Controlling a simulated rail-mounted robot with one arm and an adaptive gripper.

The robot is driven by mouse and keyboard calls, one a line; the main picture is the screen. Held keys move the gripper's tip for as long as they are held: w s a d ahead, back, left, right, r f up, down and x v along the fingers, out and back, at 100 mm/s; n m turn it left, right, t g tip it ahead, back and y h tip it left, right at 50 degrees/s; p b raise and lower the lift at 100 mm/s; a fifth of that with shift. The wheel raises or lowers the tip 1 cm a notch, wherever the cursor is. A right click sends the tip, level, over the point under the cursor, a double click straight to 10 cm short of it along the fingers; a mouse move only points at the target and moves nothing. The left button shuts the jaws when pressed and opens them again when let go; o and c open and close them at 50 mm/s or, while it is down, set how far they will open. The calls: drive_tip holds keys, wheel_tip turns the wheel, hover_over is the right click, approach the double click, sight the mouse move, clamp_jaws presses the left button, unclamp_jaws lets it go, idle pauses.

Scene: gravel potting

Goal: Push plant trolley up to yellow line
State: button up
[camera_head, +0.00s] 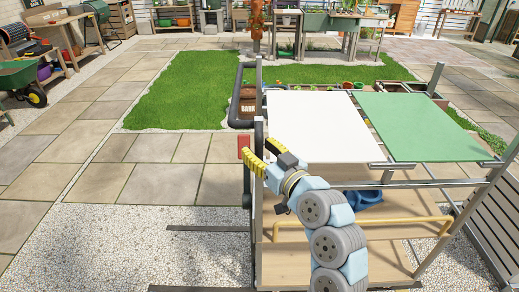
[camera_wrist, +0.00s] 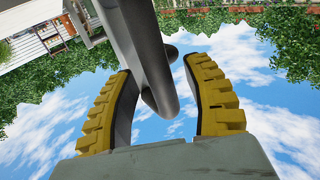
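My gripper (camera_head: 259,154) is at the left side of a metal-framed rack (camera_head: 258,215), beside a red block on a dark upright (camera_head: 246,185). In the wrist view, its two yellow ribbed fingers (camera_wrist: 160,100) are spread, with sky between them. A grey tube (camera_wrist: 142,55) runs down into the gap and overlaps it; I cannot tell whether it touches a finger. The rack has wooden shelves (camera_head: 345,258) and a yellow bar (camera_head: 365,222). I cannot tell whether it is the plant trolley. I see no yellow line on the ground.
White (camera_head: 322,127) and green (camera_head: 425,127) panels top the rack; a blue item (camera_head: 362,198) lies beneath. A bark bag (camera_head: 248,103) stands behind it within dark tubing. Lawn (camera_head: 187,92) and bare paving (camera_head: 95,183) lie beyond and left. A wheelbarrow (camera_head: 22,78) stands far left.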

drive_tip(key=v, duration=1.2)
idle(0.6)
